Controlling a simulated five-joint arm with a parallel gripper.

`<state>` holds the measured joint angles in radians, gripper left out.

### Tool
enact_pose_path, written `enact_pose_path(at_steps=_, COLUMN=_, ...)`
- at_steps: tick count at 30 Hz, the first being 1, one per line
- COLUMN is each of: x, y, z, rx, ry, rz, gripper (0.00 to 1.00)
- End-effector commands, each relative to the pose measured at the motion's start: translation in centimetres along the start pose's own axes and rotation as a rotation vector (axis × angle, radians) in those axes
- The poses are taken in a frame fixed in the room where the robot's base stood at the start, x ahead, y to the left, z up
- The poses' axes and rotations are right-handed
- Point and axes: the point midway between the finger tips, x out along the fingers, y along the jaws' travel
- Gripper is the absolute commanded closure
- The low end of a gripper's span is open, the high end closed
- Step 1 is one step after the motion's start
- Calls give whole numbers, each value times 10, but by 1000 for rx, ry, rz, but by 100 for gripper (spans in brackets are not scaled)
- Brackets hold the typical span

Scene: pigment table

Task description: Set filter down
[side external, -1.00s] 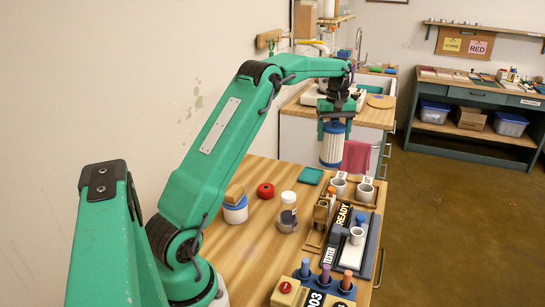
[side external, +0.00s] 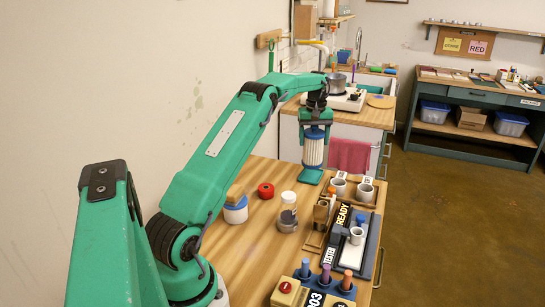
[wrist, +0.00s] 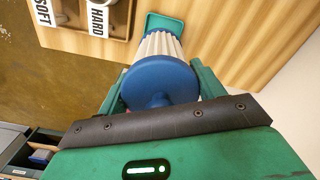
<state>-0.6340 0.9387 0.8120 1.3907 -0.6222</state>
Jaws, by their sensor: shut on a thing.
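The filter is a white pleated cylinder (side external: 313,152) with blue end caps. My gripper (side external: 314,132) is shut on it near its upper cap and holds it about upright. The filter also shows in the wrist view (wrist: 157,80), with its blue cap between my fingers. A green square pad (side external: 310,177) lies on the wooden table under the filter; part of it shows beyond the filter in the wrist view (wrist: 165,22). The filter's lower end is at or just above the pad; I cannot tell whether they touch.
To the right of the pad is a wooden tray with white cups (side external: 338,187). Nearer are a red round thing (side external: 265,190), a glass jar (side external: 288,212), a blue-and-white tub (side external: 235,211) and a dark READY tray (side external: 371,245). A hot plate with a pot (side external: 337,82) stands behind.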

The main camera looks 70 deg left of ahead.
Motion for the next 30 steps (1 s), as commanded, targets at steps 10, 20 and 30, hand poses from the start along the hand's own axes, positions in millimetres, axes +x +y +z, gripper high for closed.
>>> enact_pose_path(at_steps=10, x=34, y=0, z=0, rx=0, ry=0, rz=0, gripper=60)
enact_pose_path(at_steps=20, x=38, y=0, z=0, rx=0, ry=1, rz=1, gripper=60)
enact_pose_path(at_steps=30, x=42, y=0, z=0, rx=0, ry=0, rz=0, gripper=11)
